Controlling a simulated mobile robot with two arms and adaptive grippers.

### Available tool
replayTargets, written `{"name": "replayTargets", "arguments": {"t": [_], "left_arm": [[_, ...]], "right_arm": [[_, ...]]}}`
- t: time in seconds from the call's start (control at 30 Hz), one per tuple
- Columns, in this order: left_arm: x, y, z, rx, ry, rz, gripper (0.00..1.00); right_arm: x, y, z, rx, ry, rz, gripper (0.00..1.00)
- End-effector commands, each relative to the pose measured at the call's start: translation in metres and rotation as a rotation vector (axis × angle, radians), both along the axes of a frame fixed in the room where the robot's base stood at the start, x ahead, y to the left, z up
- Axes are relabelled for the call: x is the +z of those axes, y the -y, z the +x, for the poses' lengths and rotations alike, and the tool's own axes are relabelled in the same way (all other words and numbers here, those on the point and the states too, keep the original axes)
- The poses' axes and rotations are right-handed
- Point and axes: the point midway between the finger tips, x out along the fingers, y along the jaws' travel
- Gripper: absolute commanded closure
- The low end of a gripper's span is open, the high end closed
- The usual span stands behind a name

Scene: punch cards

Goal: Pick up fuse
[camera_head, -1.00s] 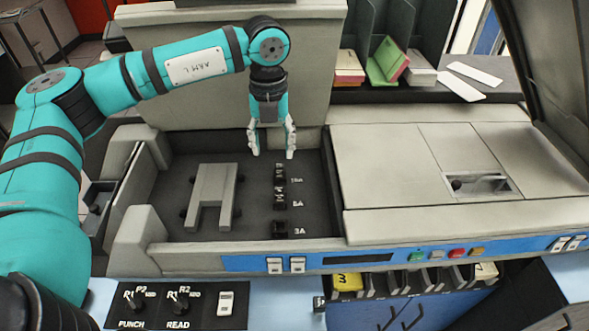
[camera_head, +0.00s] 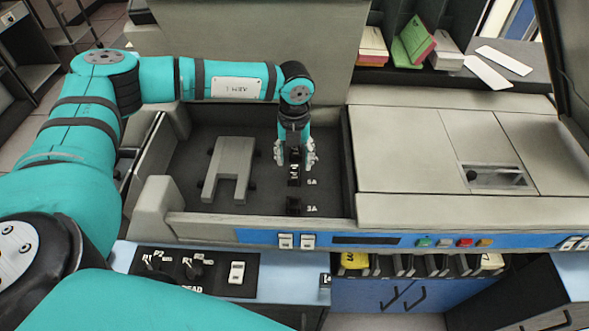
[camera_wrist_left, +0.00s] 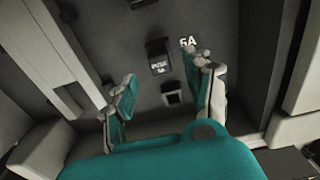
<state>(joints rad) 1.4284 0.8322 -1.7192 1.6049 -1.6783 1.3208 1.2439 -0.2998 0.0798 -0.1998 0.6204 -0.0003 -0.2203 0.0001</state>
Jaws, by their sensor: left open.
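My left gripper (camera_head: 295,158) is open and points down over the row of fuses in the dark recess. In the left wrist view its two fingers (camera_wrist_left: 167,78) stand apart with nothing held. A dark square socket-like piece (camera_wrist_left: 171,95) lies between the fingers. The 3A fuse (camera_head: 293,206) is clear, nearer the front edge. My right gripper is out of view.
A grey forked block (camera_head: 229,170) stands left of the fuses. The recess is bounded by a beige housing (camera_head: 440,207) on the right and a front rim (camera_head: 205,219). Dark recess floor between block and fuses is free.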

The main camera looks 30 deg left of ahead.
Motion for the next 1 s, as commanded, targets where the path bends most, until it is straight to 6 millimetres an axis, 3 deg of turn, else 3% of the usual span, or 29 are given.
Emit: {"name": "replayTargets", "arguments": {"t": [0.13,0.3,0.57,1.0], "left_arm": [[-0.02,0.0,0.002,0.0,-0.004,0.003,0.48],[-0.042,-0.001,0.003,0.0,-0.002,0.001,0.48],[-0.046,-0.001,0.003,0.0,0.0,0.001,0.48],[-0.045,-0.001,0.003,0.001,0.0,0.001,1.0]], "right_arm": [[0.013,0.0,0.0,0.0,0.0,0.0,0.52],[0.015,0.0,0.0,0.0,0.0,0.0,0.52],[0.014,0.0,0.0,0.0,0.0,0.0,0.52],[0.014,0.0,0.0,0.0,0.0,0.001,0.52]]}}
